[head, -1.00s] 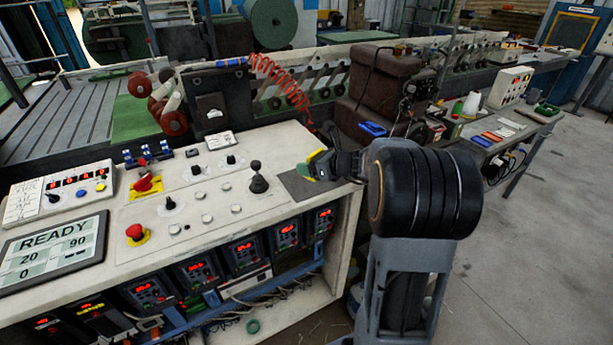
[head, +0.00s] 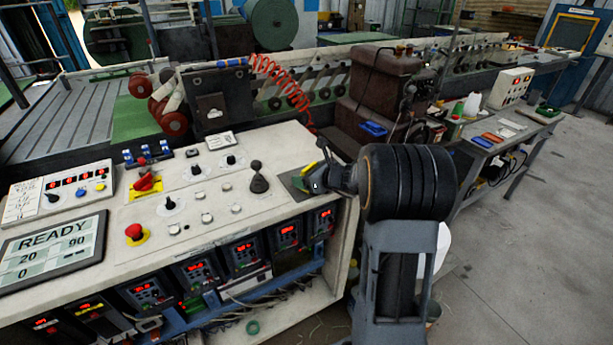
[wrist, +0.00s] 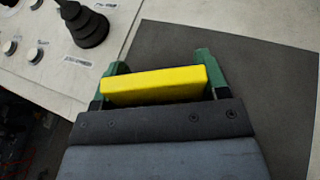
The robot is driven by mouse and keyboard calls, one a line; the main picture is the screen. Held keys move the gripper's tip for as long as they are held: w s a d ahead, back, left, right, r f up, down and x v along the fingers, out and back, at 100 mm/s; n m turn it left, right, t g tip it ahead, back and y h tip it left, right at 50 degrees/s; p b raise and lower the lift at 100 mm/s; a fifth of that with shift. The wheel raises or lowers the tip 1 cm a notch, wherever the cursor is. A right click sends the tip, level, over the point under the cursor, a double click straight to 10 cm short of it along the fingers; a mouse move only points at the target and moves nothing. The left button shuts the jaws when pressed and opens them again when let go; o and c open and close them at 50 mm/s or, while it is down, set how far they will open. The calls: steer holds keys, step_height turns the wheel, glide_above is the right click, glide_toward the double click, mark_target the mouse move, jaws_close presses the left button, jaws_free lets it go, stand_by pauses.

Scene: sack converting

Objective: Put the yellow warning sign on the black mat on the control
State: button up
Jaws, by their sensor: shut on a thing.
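The yellow warning sign (wrist: 153,86) is a yellow block between the green fingers of my gripper (wrist: 158,80) in the wrist view. My gripper is shut on it. The black mat (wrist: 262,62) is a dark flat sheet behind and to the right of the sign there. In the head view the mat (head: 289,184) lies at the right end of the control desk top, partly hidden by my gripper (head: 304,177). Only a sliver of yellow shows there. I cannot tell whether the sign touches the mat.
A black joystick (head: 259,180) stands on the control desk (head: 225,218) just left of the mat, and it also shows in the wrist view (wrist: 84,24). A red emergency button (head: 135,231) and several knobs are further left. A red coiled hose (head: 285,88) hangs behind the desk.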

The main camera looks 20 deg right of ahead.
steer(key=o, duration=0.9)
steer(key=shift+f, duration=0.1)
steer(key=shift+r, duration=0.25)
steer(key=v, duration=1.1)
steer(key=s+a+f+n+g, duration=0.1)
steer(key=s+a+n+g, duration=0.6)
steer(key=a+n, duration=0.55)
steer(key=s+n+h, duration=0.2)
steer(key=s+n, duration=0.1)
steer(key=n, duration=0.3)
steer(key=s+a+n+h, duration=0.1)
steer(key=s+n+h, duration=0.1)
steer(key=s+n, duration=0.2)
steer(key=s+f+n+g+h, duration=0.1)
steer(key=s+n, duration=0.3)
steer(key=n, duration=0.4)
steer(key=shift+s+a+h, duration=0.1)
steer(key=shift+a+h, duration=0.25)
steer(key=shift+h, duration=0.35)
